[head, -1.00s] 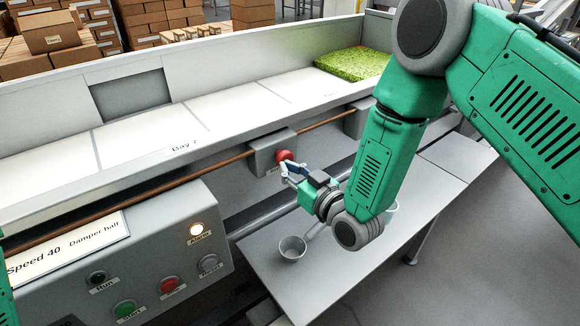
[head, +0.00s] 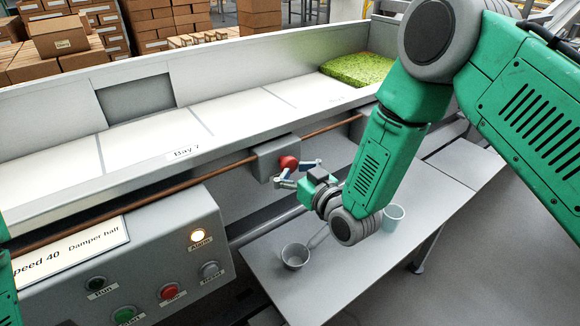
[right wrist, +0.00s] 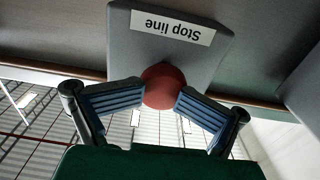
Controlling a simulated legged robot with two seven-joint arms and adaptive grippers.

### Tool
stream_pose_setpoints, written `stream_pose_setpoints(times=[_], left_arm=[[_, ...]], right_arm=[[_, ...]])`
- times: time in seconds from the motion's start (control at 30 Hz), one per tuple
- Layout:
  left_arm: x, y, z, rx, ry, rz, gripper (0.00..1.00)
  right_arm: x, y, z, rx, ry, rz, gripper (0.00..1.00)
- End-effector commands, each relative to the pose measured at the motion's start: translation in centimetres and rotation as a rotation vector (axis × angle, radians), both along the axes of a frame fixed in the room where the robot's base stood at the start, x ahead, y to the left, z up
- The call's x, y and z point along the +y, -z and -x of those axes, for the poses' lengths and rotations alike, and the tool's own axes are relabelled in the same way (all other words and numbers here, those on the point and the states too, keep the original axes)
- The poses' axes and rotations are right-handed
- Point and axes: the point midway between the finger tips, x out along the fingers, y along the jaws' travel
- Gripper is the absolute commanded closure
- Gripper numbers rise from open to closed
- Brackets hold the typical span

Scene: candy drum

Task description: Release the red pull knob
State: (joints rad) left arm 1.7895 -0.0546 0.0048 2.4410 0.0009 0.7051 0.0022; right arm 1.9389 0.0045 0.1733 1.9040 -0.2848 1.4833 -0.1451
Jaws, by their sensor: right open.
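The red pull knob (head: 289,162) sits on a grey box on the rail below the bays. It also shows in the right wrist view (right wrist: 162,85), under a "Stop line" label. My right gripper (head: 301,173) is open just in front of the knob. In the right wrist view its two blue-padded fingers (right wrist: 162,101) are spread to either side of the knob's lower part. I cannot tell whether a finger touches it. The left gripper is not in view.
A panel (head: 120,275) with a lit Alarm lamp (head: 197,236) and buttons stands at the lower left. A metal cup (head: 295,257) and a pale cup (head: 393,217) stand on the low table (head: 330,290). A copper-coloured rod (head: 215,171) runs past the knob box.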

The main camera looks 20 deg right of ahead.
Motion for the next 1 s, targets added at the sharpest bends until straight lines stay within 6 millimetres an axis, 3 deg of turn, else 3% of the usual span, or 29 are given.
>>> stream_pose_setpoints(times=[0.37,0.8,1.0], left_arm=[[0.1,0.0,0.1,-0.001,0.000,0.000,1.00],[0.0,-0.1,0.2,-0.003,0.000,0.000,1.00],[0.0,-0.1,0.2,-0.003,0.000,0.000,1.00]], right_arm=[[-0.1,-0.6,0.2,-0.014,0.001,-0.002,0.42],[-3.2,-0.1,8.4,-0.002,0.002,-0.002,0.42],[-4.2,0.0,10.8,-0.004,0.004,-0.001,0.42]])
